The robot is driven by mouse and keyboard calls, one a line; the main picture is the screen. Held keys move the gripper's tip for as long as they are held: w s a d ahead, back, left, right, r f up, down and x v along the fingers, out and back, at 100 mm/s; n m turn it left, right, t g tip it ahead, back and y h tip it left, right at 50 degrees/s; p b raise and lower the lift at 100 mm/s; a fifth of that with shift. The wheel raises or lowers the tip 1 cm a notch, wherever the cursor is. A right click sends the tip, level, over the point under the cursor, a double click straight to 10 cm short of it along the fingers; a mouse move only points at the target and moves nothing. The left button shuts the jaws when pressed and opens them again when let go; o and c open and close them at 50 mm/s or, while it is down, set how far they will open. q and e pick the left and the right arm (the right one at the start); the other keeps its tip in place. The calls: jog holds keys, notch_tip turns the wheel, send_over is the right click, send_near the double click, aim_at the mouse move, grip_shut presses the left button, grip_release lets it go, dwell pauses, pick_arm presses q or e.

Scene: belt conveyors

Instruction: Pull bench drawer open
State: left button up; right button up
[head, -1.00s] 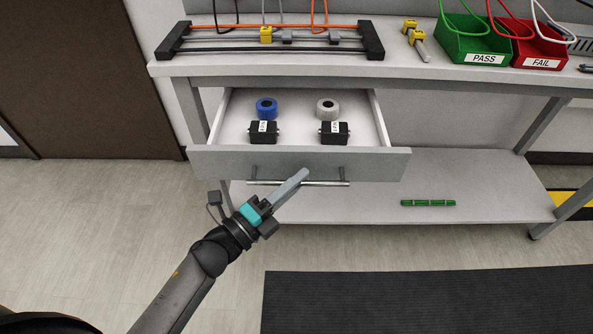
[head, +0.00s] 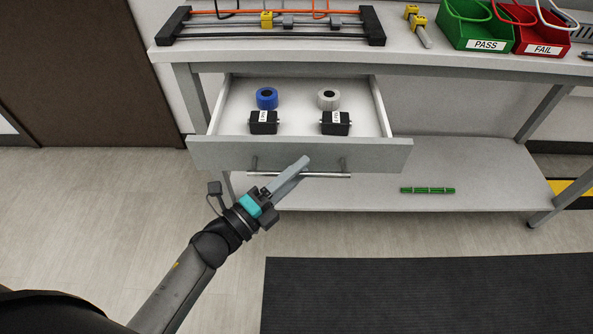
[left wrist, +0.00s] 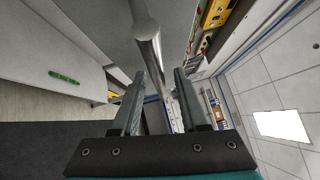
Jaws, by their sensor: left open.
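The bench drawer (head: 235,153) stands open with its grey front toward me. Its bar handle (head: 330,175) runs across the front on two posts. My left gripper (head: 301,163) is at the handle, its fingers crossing the bar near the middle. In the left wrist view the metal handle (left wrist: 147,40) passes between the two spread fingers (left wrist: 160,75). The gripper is open; I cannot tell whether either finger touches the bar. My right gripper is not in view.
The drawer holds a blue roll (head: 266,98), a light grey roll (head: 328,99) and two black boxes (head: 263,122). A green object (head: 427,190) lies on the lower shelf (head: 480,180). Green and red bins (head: 476,44) stand on the bench top. Floor and dark mat (head: 420,300) are clear.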

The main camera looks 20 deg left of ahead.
pick_arm(q)
jog(key=shift+s+a, duration=0.1)
jog(key=shift+s, duration=0.1)
jog(key=p+v, duration=0.1)
jog(key=v, duration=1.3)
jog(key=shift+s+a, duration=0.25)
jog(key=shift+s, duration=0.1)
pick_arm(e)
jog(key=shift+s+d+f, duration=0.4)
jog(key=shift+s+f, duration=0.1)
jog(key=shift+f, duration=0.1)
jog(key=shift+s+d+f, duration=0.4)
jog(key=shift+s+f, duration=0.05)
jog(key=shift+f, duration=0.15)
